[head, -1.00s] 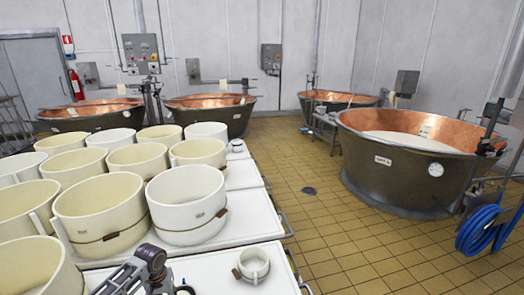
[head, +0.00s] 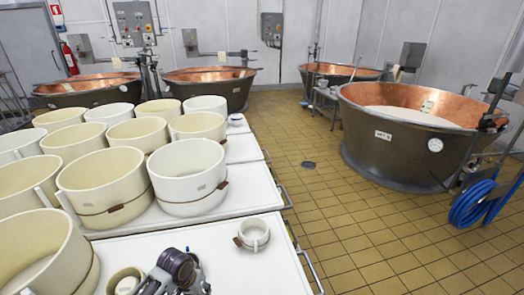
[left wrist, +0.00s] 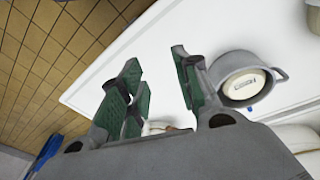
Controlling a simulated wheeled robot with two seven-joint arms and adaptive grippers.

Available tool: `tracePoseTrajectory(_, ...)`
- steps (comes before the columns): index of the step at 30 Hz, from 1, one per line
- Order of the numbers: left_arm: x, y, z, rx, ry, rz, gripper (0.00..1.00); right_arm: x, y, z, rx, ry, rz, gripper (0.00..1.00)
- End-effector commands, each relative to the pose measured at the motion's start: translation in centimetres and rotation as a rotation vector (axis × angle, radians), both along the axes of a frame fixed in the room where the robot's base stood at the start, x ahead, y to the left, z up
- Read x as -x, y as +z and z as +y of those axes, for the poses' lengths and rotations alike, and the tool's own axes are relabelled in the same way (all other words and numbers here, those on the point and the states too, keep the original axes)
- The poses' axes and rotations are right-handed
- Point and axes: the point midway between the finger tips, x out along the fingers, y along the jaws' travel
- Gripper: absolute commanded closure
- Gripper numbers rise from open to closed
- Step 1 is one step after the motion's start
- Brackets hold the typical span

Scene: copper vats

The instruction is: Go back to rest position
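My left gripper (left wrist: 160,95) is open in the left wrist view, with its green-padded fingers spread above a white table top (left wrist: 120,62). Nothing is clearly held between them. A small pale object shows low behind the fingers, mostly hidden. In the head view, part of my left arm and gripper (head: 178,272) shows at the bottom edge, over the front of the white table; the fingertips are not clear there. My right gripper is not in view.
A small handled cup (head: 253,234) stands on the table, right of my left arm; another (head: 125,281) is left of it. Several cream moulds (head: 103,183) crowd the tables. Copper vats (head: 420,122) stand beyond.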

Motion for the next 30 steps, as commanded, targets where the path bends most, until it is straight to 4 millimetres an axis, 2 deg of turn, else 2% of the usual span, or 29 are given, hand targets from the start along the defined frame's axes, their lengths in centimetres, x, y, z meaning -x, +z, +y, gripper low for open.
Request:
tracePoseTrajectory(6,3.0,1.4,-1.9,0.014,-0.042,-0.049,0.68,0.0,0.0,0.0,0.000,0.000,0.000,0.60)
tracePoseTrajectory(12,5.3,3.0,-2.4,0.011,-0.060,-0.094,0.68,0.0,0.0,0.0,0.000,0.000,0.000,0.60)
tracePoseTrajectory(21,8.8,5.8,-1.5,-0.022,-0.054,-0.151,0.68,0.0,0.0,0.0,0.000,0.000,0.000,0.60)
tracePoseTrajectory(30,10.7,7.6,-0.1,-0.057,-0.039,-0.177,0.68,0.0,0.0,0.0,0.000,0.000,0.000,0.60)
